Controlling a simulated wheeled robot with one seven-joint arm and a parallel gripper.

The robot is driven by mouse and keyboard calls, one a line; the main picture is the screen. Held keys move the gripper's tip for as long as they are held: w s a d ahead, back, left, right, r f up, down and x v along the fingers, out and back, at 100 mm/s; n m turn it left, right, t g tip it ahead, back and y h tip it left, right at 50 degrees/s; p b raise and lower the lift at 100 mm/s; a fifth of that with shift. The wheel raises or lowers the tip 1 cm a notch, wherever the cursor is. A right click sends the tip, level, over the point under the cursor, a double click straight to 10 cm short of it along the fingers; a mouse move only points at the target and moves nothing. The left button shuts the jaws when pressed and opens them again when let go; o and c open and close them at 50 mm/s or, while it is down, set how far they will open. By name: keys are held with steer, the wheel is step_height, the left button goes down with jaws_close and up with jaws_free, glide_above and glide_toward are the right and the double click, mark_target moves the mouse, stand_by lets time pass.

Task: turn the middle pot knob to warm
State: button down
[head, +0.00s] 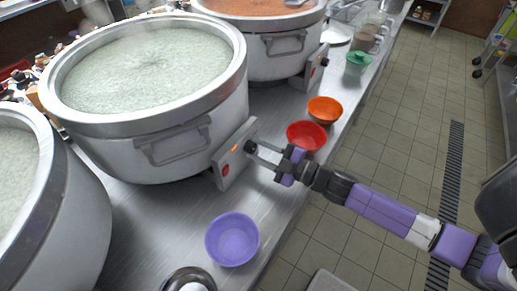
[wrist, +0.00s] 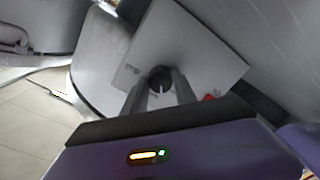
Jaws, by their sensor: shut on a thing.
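The middle pot (head: 150,90) is a large steel stockpot of pale congee on the steel counter. Its control panel (head: 232,152) is a tilted metal plate facing the floor side, with an orange light and a red round part. The dark knob (head: 250,146) sits at the panel's upper right, and it also shows in the wrist view (wrist: 160,77). My gripper (head: 259,151) reaches in from the right, its fingers (wrist: 162,90) on both sides of the knob and shut on it. The fingers hide part of the knob, and I cannot read its setting.
A purple bowl (head: 232,239) stands in front of the panel. A red bowl (head: 307,136) and an orange bowl (head: 325,110) stand close to my gripper, behind it. Another pot (head: 30,200) is at the left, and one with reddish food (head: 275,40) at the back.

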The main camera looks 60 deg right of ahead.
steer(key=n, duration=0.3)
steer(key=shift+n, duration=0.3)
steer(key=shift+a+n, duration=0.1)
steer(key=shift+n, duration=1.5)
steer(key=c, duration=1)
jaws_free()
steer(key=shift+s, duration=0.1)
steer(key=s+b, duration=0.1)
steer(key=s, duration=0.6)
steer(key=shift+s+d+r, duration=0.2)
steer(key=shift+s, duration=0.1)
